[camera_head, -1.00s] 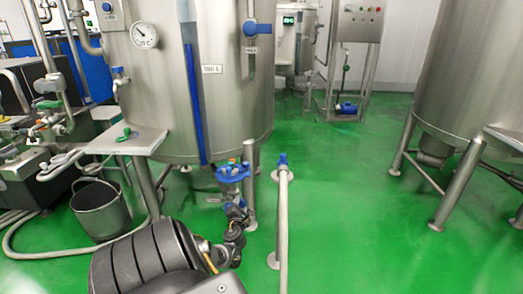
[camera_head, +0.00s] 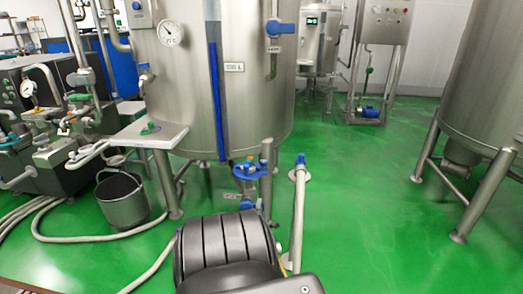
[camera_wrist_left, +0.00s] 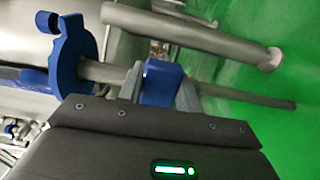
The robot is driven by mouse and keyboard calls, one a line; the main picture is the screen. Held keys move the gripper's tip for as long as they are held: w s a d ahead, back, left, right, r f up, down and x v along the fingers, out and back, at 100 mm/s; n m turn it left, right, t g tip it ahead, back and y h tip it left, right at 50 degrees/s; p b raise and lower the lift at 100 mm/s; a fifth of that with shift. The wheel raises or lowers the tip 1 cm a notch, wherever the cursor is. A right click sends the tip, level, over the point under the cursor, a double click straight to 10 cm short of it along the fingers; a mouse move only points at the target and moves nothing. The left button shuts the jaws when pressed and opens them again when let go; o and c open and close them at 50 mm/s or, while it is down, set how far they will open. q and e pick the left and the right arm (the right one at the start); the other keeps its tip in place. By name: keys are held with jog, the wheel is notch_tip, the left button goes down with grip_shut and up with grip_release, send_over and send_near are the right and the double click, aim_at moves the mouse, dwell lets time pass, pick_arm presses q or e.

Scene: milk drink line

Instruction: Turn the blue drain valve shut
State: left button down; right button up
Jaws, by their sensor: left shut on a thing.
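The blue drain valve's handle (camera_wrist_left: 160,82) is between the two grey fingers of my left gripper (camera_wrist_left: 161,88) in the left wrist view, and the gripper is shut on it. A grey pipe runs out past the fingers on both sides. In the head view a small blue part (camera_head: 250,205) shows low under the steel tank (camera_head: 215,90), just above my dark left arm. That arm hides most of the gripper there. A blue round fitting (camera_head: 250,170) sits above it, and a blue disc (camera_wrist_left: 72,50) shows left of the fingers in the wrist view. My right gripper is out of view.
A grey rail with a blue top (camera_head: 299,210) stands just right of the valve. A steel bucket (camera_head: 122,200) and a pale hose (camera_head: 100,238) lie on the left. A second tank (camera_head: 475,90) stands at right. Green floor (camera_head: 365,200) is open between.

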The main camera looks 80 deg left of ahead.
pick_arm(q)
jog(key=shift+s, duration=0.1)
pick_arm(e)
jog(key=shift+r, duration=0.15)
pick_arm(q)
jog(key=c, duration=1)
grip_release()
jog(key=shift+o, duration=0.2)
jog(key=shift+d, duration=0.1)
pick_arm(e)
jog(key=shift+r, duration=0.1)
pick_arm(q)
jog(key=p+v, duration=0.6)
jog(key=v, duration=0.4)
jog(key=shift+d, duration=0.25)
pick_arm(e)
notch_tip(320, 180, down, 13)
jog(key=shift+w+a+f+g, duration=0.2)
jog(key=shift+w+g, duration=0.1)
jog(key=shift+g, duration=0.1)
